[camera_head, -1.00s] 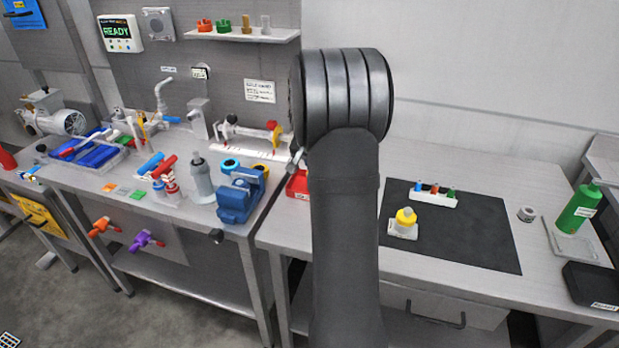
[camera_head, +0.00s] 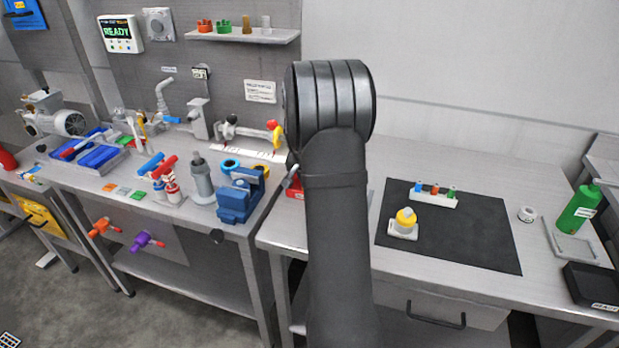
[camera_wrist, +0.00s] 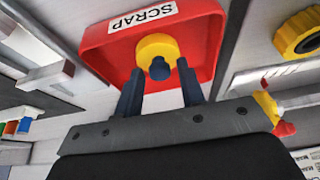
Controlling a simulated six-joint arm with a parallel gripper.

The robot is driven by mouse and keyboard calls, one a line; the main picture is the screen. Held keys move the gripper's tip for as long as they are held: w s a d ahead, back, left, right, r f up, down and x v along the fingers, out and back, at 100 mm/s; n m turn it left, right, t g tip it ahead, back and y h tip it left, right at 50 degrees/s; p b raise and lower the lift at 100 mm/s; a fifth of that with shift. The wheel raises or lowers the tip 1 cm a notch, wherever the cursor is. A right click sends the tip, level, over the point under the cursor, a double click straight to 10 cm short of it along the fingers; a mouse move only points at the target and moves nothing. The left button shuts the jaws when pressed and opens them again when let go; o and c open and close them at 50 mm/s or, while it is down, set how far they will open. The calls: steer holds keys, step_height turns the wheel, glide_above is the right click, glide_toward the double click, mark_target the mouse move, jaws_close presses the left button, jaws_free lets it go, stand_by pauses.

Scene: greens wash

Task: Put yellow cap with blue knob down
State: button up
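The yellow cap with blue knob (camera_wrist: 157,47) shows in the wrist view over the red tray labelled SCRAP (camera_wrist: 95,42), with its blue knob facing me. It appears to lie in the tray, though its contact with the floor is unclear. My gripper (camera_wrist: 160,72) has its two dark fingers apart on either side of the knob, with clear gaps to it. The fingertips overlap the cap's near edge in the picture. In the head view only a sliver of the red tray (camera_head: 295,192) shows; my arm hides the cap and gripper.
A dark mat (camera_head: 460,245) on the right bench carries a yellow-topped item (camera_head: 405,217) and a white rack (camera_head: 433,199) of small coloured pieces. A blue vise (camera_head: 237,203) stands left of the tray. A green bottle (camera_head: 578,208) stands far right.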

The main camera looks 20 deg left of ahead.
steer(key=shift+o, duration=0.3)
steer(key=shift+r, duration=0.1)
steer(key=v, duration=1.2)
steer(key=x, duration=1.2)
steer(key=shift+w+r, duration=0.15)
steer(key=shift+r, duration=1.6)
